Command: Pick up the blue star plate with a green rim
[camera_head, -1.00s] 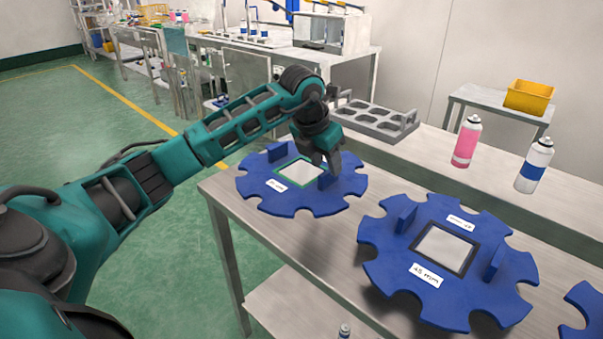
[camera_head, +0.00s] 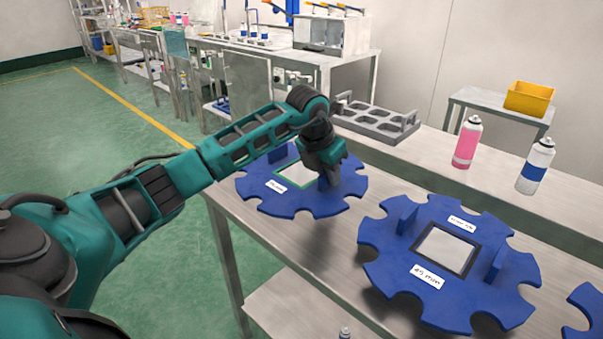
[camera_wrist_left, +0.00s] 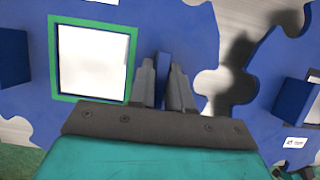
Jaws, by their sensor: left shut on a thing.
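The blue star plate with a green rim (camera_head: 300,201) lies on the metal table, its green rim around a pale square window. The green rim shows fully in the left wrist view (camera_wrist_left: 53,60). My left gripper (camera_head: 328,180) is low over the plate's right side. In the left wrist view its two fingers (camera_wrist_left: 163,82) stand on either side of the plate's upright blue handle tab, shut on it. A second upright tab (camera_wrist_left: 13,58) of the plate is free at the left. My right gripper is in neither view.
A second blue star plate (camera_head: 385,265) with a dark rim lies to the right, close by. A grey rack (camera_head: 375,122) stands behind. A pink can (camera_head: 466,145) and a white-blue can (camera_head: 535,168) stand at the back right. A yellow bin (camera_head: 529,97) is farther off.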

